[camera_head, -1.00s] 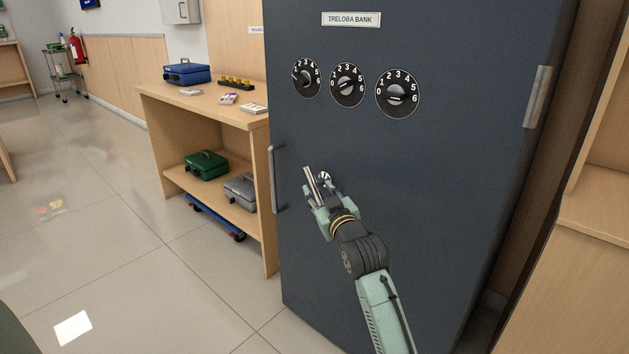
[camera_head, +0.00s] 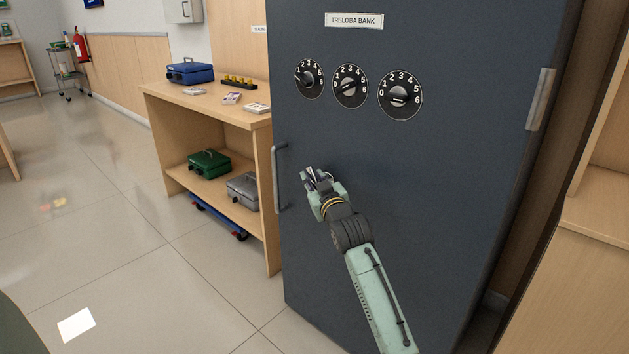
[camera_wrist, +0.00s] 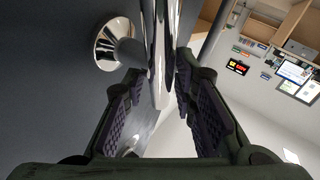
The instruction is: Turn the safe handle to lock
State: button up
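The safe (camera_head: 450,190) is a tall dark blue-grey cabinet. Its chrome handle (camera_wrist: 163,55) shows large in the wrist view, a bright bar running down from the top edge, with a round mount (camera_wrist: 115,43) on the door to its left. In the head view my gripper (camera_head: 313,175) is at the door, right of the vertical pull bar (camera_head: 277,180), and hides most of the handle. In the wrist view my gripper's fingers (camera_wrist: 160,90) stand on both sides of the bar, their tips close to it. Whether they press on it cannot be told.
Three numbered dials (camera_head: 350,87) sit above my gripper on the door. A wooden shelf unit (camera_head: 205,100) with cash boxes stands close to the safe's left side. A wooden counter (camera_head: 575,270) is at the right. The floor (camera_head: 110,230) at the left is open.

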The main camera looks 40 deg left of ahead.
grip_shut()
jog(key=shift+r+h+p, duration=0.2)
jog(key=shift+h+p, duration=0.1)
jog(key=shift+p, duration=0.35)
jog(key=shift+a+r+n+h+p, duration=0.1)
jog(key=shift+n+h+p, duration=0.25)
jog(key=shift+p, duration=0.75)
jog(key=h+p, duration=0.1)
jog(key=p, duration=0.2)
jog(key=n+g+h+p, duration=0.1)
jog(key=p, duration=0.2)
jog(key=shift+a+g+h, duration=0.25)
jog(key=shift+g+h, duration=0.05)
jog(key=shift+h, duration=0.05)
jog(key=n+h+p, duration=0.1)
jog(key=p, duration=0.2)
jog(key=f+g+h+p, duration=0.1)
jog(key=h+p, duration=0.1)
jog(key=p, duration=0.2)
jog(key=shift+a+n+h, duration=0.15)
jog(key=shift+n+h, duration=0.15)
jog(key=shift+n, duration=0.05)
jog(key=h+p, duration=0.1)
jog(key=f+h+p, duration=0.1)
jog(key=p, duration=0.1)
jog(key=shift+n+g, duration=0.3)
jog(key=shift+n, duration=0.1)
jog(key=shift+f+h, duration=0.1)
jog(key=shift+h, duration=0.2)
